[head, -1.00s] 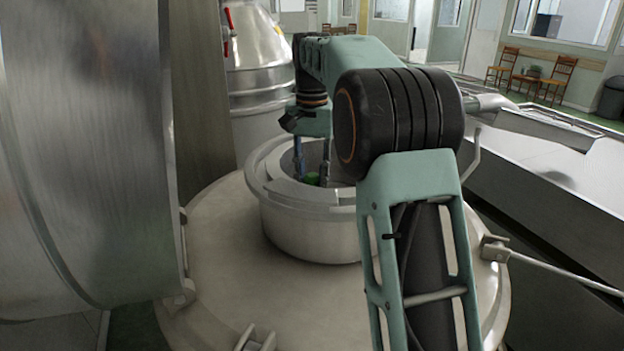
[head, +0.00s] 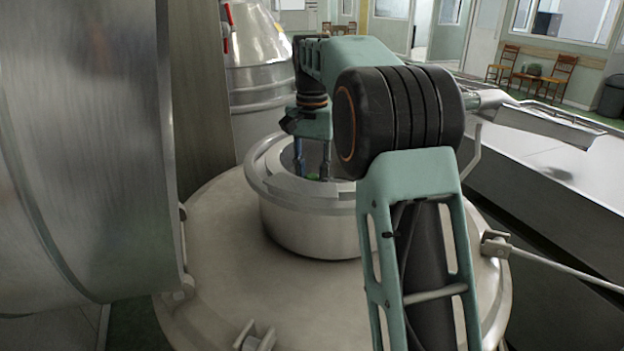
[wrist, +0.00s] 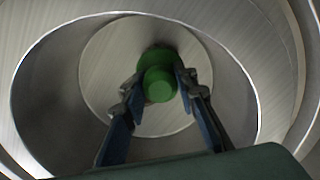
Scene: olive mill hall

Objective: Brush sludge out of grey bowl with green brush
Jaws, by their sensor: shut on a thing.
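The grey bowl (head: 310,228) is a round metal bowl with a wide rim, set on top of a large pale metal housing. My gripper (wrist: 159,84) reaches down inside it and is shut on the green brush (wrist: 158,86). In the wrist view the brush is seen from above, near the middle of the bowl's floor (wrist: 105,75). I can make out no sludge.
A big metal drum (head: 85,150) stands close on the left. A shiny metal vessel (head: 258,65) is behind the bowl. A long metal trough (head: 560,180) runs along the right, with a rod (head: 560,268) in front. Chairs are far off.

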